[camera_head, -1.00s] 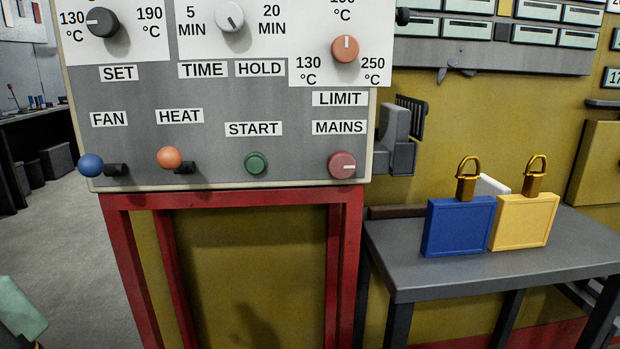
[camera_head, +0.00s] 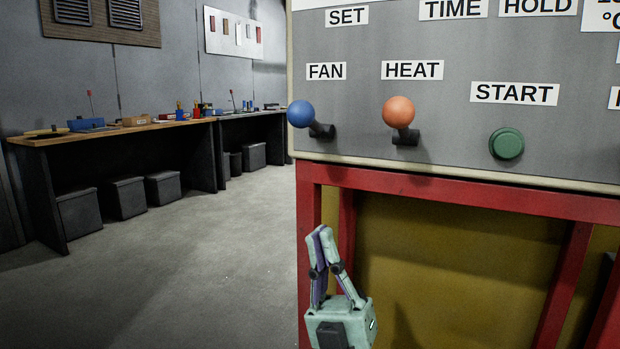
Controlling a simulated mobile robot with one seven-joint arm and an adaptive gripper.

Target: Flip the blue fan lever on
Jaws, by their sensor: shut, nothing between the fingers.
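The blue fan lever (camera_head: 301,114) has a round blue knob on a dark stub, under the FAN label (camera_head: 326,71) at the lower left of the grey control panel (camera_head: 450,125). The knob sticks out toward me, to the left of its dark base. My gripper (camera_head: 322,232) is below the lever, in front of the red frame. Its fingers point up and are shut with nothing between them. It is apart from the lever and the panel.
The orange heat lever (camera_head: 398,112) is right of the fan lever, and the green start button (camera_head: 506,143) is further right. The red frame (camera_head: 450,194) runs under the panel. Open floor (camera_head: 200,260) lies left, before a workbench (camera_head: 110,138).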

